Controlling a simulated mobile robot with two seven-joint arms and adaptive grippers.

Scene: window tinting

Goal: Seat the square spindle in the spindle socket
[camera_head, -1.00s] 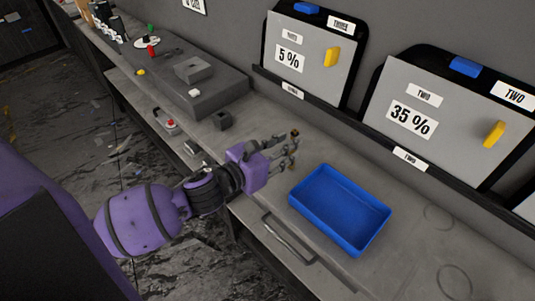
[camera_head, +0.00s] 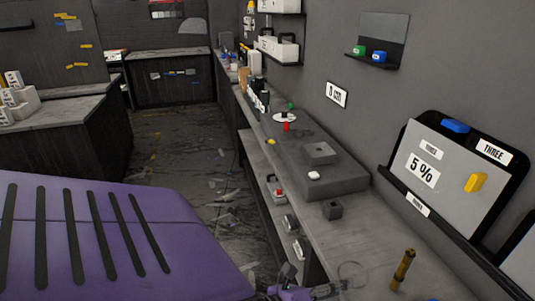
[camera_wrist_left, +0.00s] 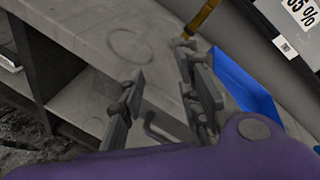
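A slim brass-brown rod (camera_head: 403,268), possibly the square spindle, stands roughly upright on the bench at the lower right of the head view. Its lower part shows in the left wrist view (camera_wrist_left: 203,18), beyond the fingertips. My left gripper (camera_head: 308,282) is at the bottom edge of the head view, left of the rod. In the left wrist view its fingers (camera_wrist_left: 162,65) are spread with nothing between them. My right gripper is not in view.
A long grey raised box (camera_head: 300,150) with a square block and a white button lies along the bench. A blue tray (camera_wrist_left: 250,88) is right of the fingers. The 5 % panel (camera_head: 440,165) leans against the wall. A ring mark (camera_wrist_left: 130,45) lies on bare bench.

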